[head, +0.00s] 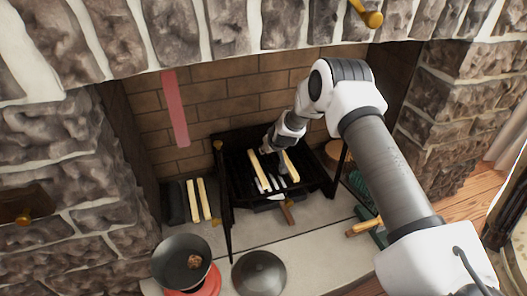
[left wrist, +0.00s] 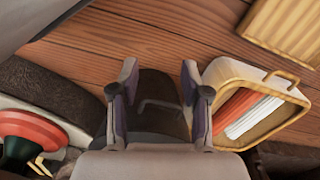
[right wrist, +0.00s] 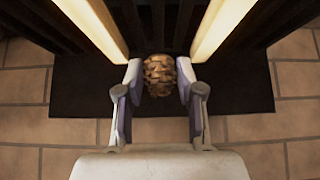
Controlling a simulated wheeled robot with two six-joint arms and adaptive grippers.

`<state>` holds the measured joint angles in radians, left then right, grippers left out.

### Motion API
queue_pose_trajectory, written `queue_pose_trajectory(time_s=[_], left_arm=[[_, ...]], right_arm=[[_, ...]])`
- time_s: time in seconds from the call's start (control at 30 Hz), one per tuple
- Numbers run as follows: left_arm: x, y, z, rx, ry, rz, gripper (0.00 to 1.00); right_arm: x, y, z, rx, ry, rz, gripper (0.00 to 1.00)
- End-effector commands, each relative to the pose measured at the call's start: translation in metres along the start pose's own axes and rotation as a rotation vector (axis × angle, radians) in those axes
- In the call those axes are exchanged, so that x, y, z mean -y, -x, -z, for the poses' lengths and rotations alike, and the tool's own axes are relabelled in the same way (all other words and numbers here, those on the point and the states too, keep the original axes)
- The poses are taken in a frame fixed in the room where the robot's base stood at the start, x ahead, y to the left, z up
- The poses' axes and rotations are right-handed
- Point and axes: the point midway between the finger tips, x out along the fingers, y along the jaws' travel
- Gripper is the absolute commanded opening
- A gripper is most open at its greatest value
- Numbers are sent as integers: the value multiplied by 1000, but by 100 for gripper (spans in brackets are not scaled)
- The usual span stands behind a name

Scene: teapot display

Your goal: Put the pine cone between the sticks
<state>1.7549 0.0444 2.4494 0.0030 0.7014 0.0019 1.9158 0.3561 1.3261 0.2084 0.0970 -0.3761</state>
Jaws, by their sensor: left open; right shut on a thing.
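The pine cone (right wrist: 160,76) is brown and scaly. My right gripper (right wrist: 160,70) is shut on it, with one finger on each side. Two pale yellow sticks show in the right wrist view, a left stick (right wrist: 93,25) and a right stick (right wrist: 222,28), with the cone in the gap between their lines. In the head view the left stick (head: 259,171) and right stick (head: 292,166) lie on the black grate (head: 318,182), where my right arm reaches in. The held cone is hidden there. My left gripper (left wrist: 158,72) is open and empty, above a wooden floor.
Two more pale sticks (head: 199,200) lie left of the grate. A dark pan (head: 171,250) with a small brown lump (head: 194,262) stands at front left, next to a round lid (head: 259,275). Brick walls enclose the fireplace. A basket (left wrist: 211,78) is in the left wrist view.

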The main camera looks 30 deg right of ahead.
Motion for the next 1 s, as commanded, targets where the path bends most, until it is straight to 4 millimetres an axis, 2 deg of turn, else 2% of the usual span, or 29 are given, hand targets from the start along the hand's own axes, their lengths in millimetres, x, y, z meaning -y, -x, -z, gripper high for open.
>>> queue_pose_trajectory(time_s=[0.23,0.5,0.63,0.67,0.7,0.73,1.0], left_arm=[[1,-41,3,-9,2,1,47],[1,-38,5,-14,0,2,47],[1,-43,6,-16,-1,2,47],[1,-42,6,-17,-1,2,47],[1,-41,6,-16,-1,2,47],[1,-41,6,-16,-1,2,47],[1,-41,6,-16,-1,2,47]], right_arm=[[-6,-32,-22,0,-2,-1,20],[-7,-29,-19,0,-2,-1,16],[-7,-33,-22,1,-1,-1,16],[-7,-32,-22,0,-1,-1,43],[-7,-32,-21,0,-1,-1,58],[-7,-32,-21,0,-1,-1,62],[-7,-32,-21,0,-1,-1,62]])
